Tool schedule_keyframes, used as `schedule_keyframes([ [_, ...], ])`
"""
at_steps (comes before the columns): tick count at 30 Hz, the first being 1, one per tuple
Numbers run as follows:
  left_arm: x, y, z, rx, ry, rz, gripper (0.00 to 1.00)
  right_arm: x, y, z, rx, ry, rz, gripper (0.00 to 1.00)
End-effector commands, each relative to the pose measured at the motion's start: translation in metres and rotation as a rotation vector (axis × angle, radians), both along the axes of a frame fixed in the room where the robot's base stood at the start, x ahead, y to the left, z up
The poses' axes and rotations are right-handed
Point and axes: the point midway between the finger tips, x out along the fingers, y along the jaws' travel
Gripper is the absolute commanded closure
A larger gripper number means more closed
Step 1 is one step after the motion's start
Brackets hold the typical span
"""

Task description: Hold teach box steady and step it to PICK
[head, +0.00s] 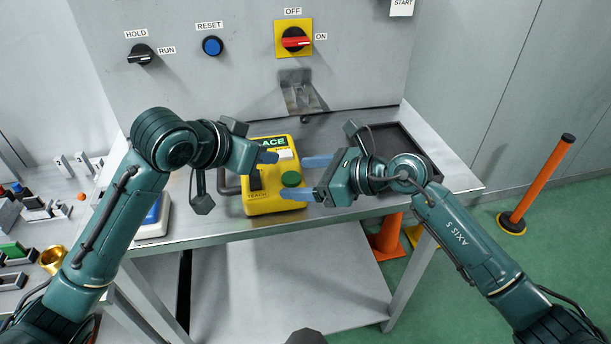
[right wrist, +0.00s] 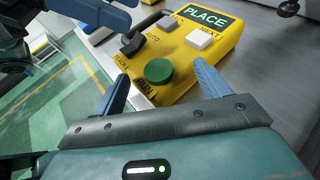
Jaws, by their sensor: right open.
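The yellow teach box (head: 271,182) stands on the metal bench; it also shows in the right wrist view (right wrist: 188,62). Its green display (right wrist: 206,18) reads PLACE. A white button (right wrist: 198,40) marked NEXT, a grey button, a large green round button (right wrist: 158,71) and a dark AUTO/TEACH switch (right wrist: 132,46) are on its face. My right gripper (head: 306,178) is open and empty at the box's right side, its fingers pointing towards it. My left gripper (head: 266,157) is at the box's upper left; its fingers overlap in view, and I cannot tell whether it touches the box.
A dark tray (head: 421,150) lies right of the box. A panel behind has a HOLD/RUN switch (head: 141,54), a blue RESET button (head: 212,46) and a red OFF/ON switch (head: 294,39). Parts lie at far left. An orange post (head: 538,185) stands on the green floor.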

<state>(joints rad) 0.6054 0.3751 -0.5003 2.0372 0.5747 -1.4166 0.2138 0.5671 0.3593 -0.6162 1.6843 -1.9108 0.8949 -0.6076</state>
Motion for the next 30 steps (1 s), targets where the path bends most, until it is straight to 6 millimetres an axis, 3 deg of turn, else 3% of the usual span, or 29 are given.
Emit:
schedule_keyframes([
  [23,0.0000,0.0000,-0.0004,0.000,0.000,0.000,0.64,-0.0009,0.0000,-0.0040,-0.006,0.007,0.002,1.00],
  [30,0.0000,0.0000,-0.0004,0.000,0.000,0.000,0.64,-0.0009,0.0000,-0.0041,-0.006,0.006,0.001,1.00],
])
